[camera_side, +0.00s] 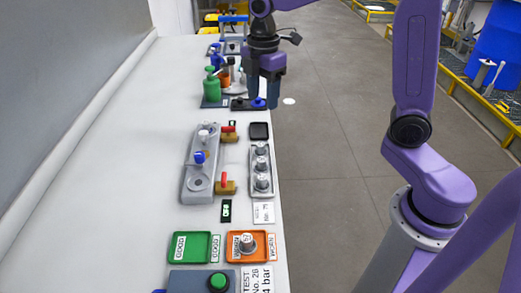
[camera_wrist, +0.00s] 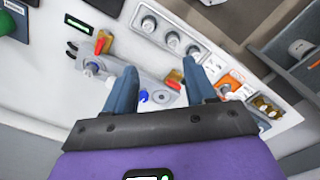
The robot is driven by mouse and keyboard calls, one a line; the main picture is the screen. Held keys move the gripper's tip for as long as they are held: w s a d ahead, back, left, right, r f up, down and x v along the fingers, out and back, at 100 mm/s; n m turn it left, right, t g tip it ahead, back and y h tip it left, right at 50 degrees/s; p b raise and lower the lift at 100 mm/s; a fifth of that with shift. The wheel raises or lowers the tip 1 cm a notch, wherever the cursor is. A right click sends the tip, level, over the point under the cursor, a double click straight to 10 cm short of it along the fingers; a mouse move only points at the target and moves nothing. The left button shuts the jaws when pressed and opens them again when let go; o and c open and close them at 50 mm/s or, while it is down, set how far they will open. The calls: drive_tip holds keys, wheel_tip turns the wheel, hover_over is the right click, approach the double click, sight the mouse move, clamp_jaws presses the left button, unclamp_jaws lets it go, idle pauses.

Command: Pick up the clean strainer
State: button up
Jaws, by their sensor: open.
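In the side view, several small silver cylindrical parts (camera_side: 262,165), possibly strainers, stand in a row in a narrow grey rack (camera_side: 252,186). Another silver part (camera_side: 247,243) stands in the orange tray (camera_side: 267,257). I cannot tell which of them is the clean strainer. My gripper (camera_side: 265,104) points down at the far right edge of the bench, beyond the rack. In the wrist view, my gripper (camera_wrist: 160,90) is open and empty. The rack (camera_wrist: 137,15) with its silver parts (camera_wrist: 172,39) shows beyond the fingers, apart from them.
A grey fixture (camera_side: 187,182) with a blue knob (camera_side: 199,157) and red-handled valves (camera_side: 228,129) stands left of the rack. A green tray (camera_side: 177,235) is at the front. A green bottle (camera_side: 212,88) stands near my gripper. The bench's left strip is clear.

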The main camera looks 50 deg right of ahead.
drive_tip(key=w+d, duration=0.1)
drive_tip(key=w, duration=0.1)
hover_over(260, 144)
drive_tip(key=shift+n, duration=0.3)
wheel_tip(260, 144, down, 12)
drive_tip(key=shift+w+f, duration=0.1)
drive_tip(key=shift+s+f, duration=0.2)
drive_tip(key=shift+f, duration=2.35)
clamp_jaws()
